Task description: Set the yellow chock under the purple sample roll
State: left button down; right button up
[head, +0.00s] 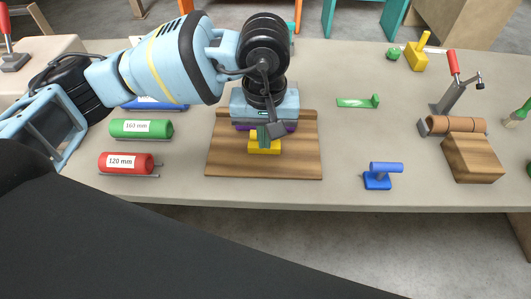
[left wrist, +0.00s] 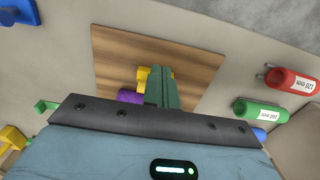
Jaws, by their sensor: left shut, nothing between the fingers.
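The yellow chock (head: 265,147) sits on the wooden board at the near side of the purple sample roll (head: 290,127). The roll is mostly hidden by my left gripper; only purple bits show at its ends. In the left wrist view the chock (left wrist: 142,75) and the roll (left wrist: 130,96) show beside the green fingers, partly covered by them. My left gripper (head: 264,137) points down over the chock and roll, shut and empty. Whether its fingers touch the chock, and whether the chock reaches under the roll, I cannot tell. My right gripper is not in view.
The wooden board (head: 222,155) lies on the grey table (head: 335,190). A blue handled piece (head: 379,177), green piece (head: 360,102), another yellow piece (head: 416,56) and a clamp on wood (head: 472,158) stand right.

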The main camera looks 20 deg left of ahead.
aim_at(265, 159)
pick_arm(q)
jog(key=shift+a+f, duration=0.1)
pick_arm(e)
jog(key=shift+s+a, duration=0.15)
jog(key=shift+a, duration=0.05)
pick_arm(q)
notch_tip(265, 159, down, 10)
jog(key=shift+s+r, duration=0.1)
jog(key=w, duration=0.1)
jog(key=w+a, duration=0.1)
jog(key=w, duration=0.1)
jog(key=shift+p, duration=0.4)
jog(key=shift+w+a, duration=0.1)
jog(key=shift+w, duration=0.35)
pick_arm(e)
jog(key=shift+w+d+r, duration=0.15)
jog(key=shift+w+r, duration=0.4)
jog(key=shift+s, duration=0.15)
pick_arm(q)
jog(key=shift+w, duration=0.1)
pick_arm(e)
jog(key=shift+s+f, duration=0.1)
